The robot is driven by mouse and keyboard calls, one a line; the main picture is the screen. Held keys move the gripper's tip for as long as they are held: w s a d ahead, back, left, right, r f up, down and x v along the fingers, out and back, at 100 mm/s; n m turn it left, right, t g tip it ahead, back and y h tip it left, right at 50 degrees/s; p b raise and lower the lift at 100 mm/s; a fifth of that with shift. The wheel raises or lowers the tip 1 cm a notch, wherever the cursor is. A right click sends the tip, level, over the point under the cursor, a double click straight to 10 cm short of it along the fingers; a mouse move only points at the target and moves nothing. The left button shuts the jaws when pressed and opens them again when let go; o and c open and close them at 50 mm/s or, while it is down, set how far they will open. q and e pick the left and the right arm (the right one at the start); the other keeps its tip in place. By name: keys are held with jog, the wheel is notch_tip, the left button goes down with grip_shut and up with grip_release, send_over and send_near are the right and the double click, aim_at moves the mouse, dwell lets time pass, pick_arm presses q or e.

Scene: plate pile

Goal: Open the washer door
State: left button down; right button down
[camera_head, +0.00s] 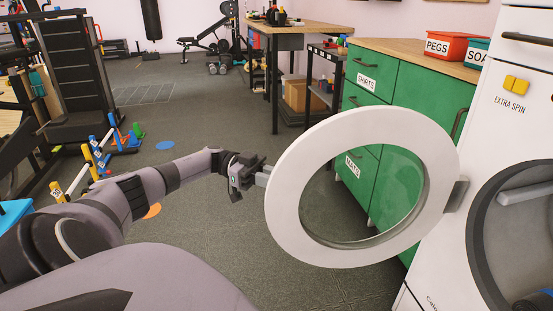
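The washer door (295,207), a white ring around a round glass window, stands swung open from the white washer (518,150) on the right. Its hinge (456,194) is at the door's right edge, and the dark drum opening shows beyond it. My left gripper (262,176) is at the door's left edge, its fingers pointing at the rim. The fingertips meet or pass behind the rim, so I cannot tell whether they touch it or are open or shut. My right gripper is not in view.
Green drawers (372,80) with a wooden top stand behind the door, with a red PEGS box (445,47) on top. A workbench (300,27) and gym equipment (215,45) are farther back.

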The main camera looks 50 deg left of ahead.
pick_arm(q)
jog(key=shift+w+a+f, duration=0.1)
jog(key=shift+w+a, duration=0.05)
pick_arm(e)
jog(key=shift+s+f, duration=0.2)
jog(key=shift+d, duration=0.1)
pick_arm(q)
jog(key=c, duration=1.1)
grip_release()
jog(key=shift+c, duration=0.2)
jog(key=b+v, duration=0.2)
jog(key=v, duration=0.5)
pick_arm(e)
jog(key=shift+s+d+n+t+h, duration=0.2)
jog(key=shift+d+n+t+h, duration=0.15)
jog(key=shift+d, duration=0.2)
